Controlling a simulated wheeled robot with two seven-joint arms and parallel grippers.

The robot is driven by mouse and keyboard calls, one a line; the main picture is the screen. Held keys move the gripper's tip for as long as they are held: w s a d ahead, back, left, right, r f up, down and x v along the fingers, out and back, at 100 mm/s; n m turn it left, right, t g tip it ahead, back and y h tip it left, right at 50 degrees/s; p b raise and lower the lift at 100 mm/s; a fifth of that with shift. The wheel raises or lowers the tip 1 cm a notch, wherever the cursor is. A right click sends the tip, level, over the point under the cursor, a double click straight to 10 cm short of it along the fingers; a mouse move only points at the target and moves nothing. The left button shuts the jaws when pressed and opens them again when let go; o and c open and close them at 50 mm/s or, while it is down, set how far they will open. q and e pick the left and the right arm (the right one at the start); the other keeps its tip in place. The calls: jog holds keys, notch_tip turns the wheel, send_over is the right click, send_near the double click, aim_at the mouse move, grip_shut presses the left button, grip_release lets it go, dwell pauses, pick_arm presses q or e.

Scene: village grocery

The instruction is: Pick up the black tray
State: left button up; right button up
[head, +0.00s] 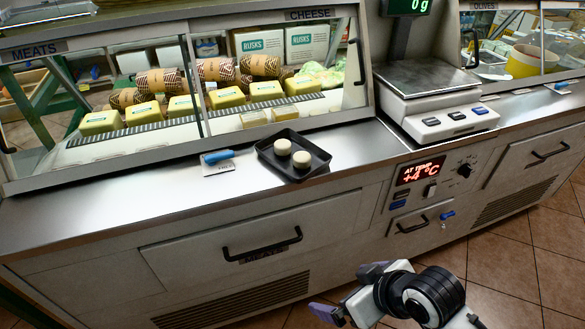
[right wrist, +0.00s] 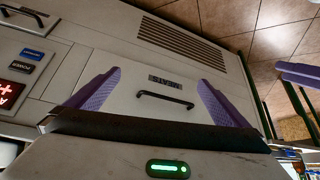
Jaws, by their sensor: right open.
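The black tray (head: 279,164) lies on the steel counter ledge in front of the glass case, in the head view. Two round white cheeses (head: 301,159) sit in it. My right gripper (head: 348,292) is low in front of the counter, below and to the right of the tray, apart from it. In the right wrist view its purple fingers (right wrist: 159,78) are spread and empty, with the drawer front behind them. The tray does not show in that view. A purple piece at that view's right edge (right wrist: 300,75) looks like part of my left gripper; its jaws cannot be made out.
A blue-handled tool (head: 217,156) and a small white card lie left of the tray. The glass case rises behind it. A scale (head: 430,100) stands to the right. Drawer handles (head: 262,246) stick out from the counter front. The ledge between tray and scale is clear.

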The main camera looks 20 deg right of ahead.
jog(key=w+r+n+t+y, duration=0.1)
jog(key=w+r, duration=0.2)
jog(key=w, duration=0.3)
jog(key=w+r+t+y, duration=0.1)
jog(key=w+r+t, duration=0.15)
jog(key=w, duration=0.25)
jog(key=t+y, duration=0.1)
jog(key=t, duration=0.1)
send_near(299, 154)
jog(key=f, duration=0.1)
jog(key=shift+t+y, duration=0.35)
jog(key=shift+y, duration=0.05)
jog(key=x, duration=0.4)
jog(key=shift+w, duration=0.3)
jog(key=shift+x, duration=2.85)
jog(key=c, duration=0.8)
